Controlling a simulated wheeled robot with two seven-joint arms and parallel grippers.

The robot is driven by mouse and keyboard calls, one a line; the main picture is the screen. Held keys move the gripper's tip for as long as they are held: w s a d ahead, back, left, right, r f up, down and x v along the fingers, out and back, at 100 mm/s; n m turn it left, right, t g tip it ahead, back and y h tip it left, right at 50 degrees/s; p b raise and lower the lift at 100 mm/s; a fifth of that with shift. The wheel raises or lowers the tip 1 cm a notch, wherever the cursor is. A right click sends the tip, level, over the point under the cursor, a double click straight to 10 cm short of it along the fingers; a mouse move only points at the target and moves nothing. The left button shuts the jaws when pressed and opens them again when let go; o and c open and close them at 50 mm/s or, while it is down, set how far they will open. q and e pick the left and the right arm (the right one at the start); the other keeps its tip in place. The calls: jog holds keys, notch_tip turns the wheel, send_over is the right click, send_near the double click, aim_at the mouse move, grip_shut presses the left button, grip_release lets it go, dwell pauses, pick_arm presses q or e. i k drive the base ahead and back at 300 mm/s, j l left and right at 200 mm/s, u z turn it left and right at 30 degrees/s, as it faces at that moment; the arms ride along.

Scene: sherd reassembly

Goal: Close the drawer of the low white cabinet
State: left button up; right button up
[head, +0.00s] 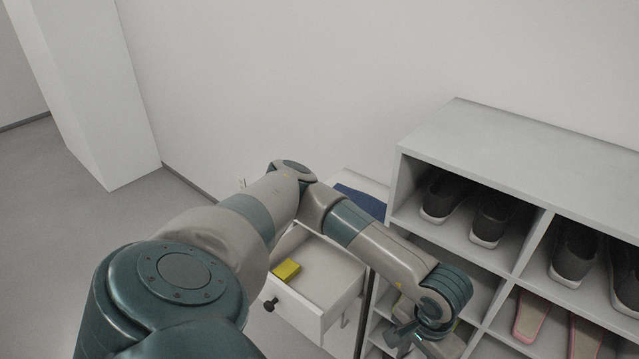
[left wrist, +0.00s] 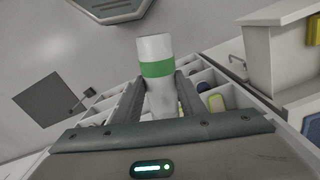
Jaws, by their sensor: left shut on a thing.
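The low white cabinet (head: 352,180) stands against the wall, mostly hidden behind my left arm. Its drawer (head: 318,270) is pulled out, with a dark knob (head: 270,304) on its front. A yellow block (head: 286,270) lies inside the drawer. In the left wrist view the open drawer (left wrist: 272,65) shows at upper right. My left gripper (left wrist: 160,84) is shut on a white cylinder with a green band (left wrist: 156,66). In the head view that gripper is low, in front of the shoe rack and right of the drawer; its fingers are largely hidden.
A grey-white shoe rack (head: 505,137) stands close right of the cabinet, with dark shoes (head: 443,195) and pink-edged sandals (head: 531,314) in its compartments. A blue flat thing (head: 362,202) lies on the cabinet top. Floor at left (head: 50,220) is clear. A white pillar (head: 95,90) stands behind.

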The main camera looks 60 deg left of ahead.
aim_at(318, 297)
jog(key=k+j+z, duration=0.1)
jog(key=j, duration=0.4)
jog(key=k+j, duration=0.1)
jog(key=j, duration=0.4)
jog(key=k+j+z, duration=0.15)
jog(key=j, duration=0.3)
jog(key=k+j+z, duration=0.1)
jog(key=j, duration=0.4)
jog(key=k+j, duration=0.2)
jog(key=j, duration=0.25)
jog(key=k+j+z, duration=0.15)
jog(key=j, duration=0.3)
jog(key=k+j+z, duration=0.1)
jog(key=j, duration=0.35)
jog(key=k+j, duration=0.25)
jog(key=j, duration=0.2)
jog(key=z, duration=0.05)
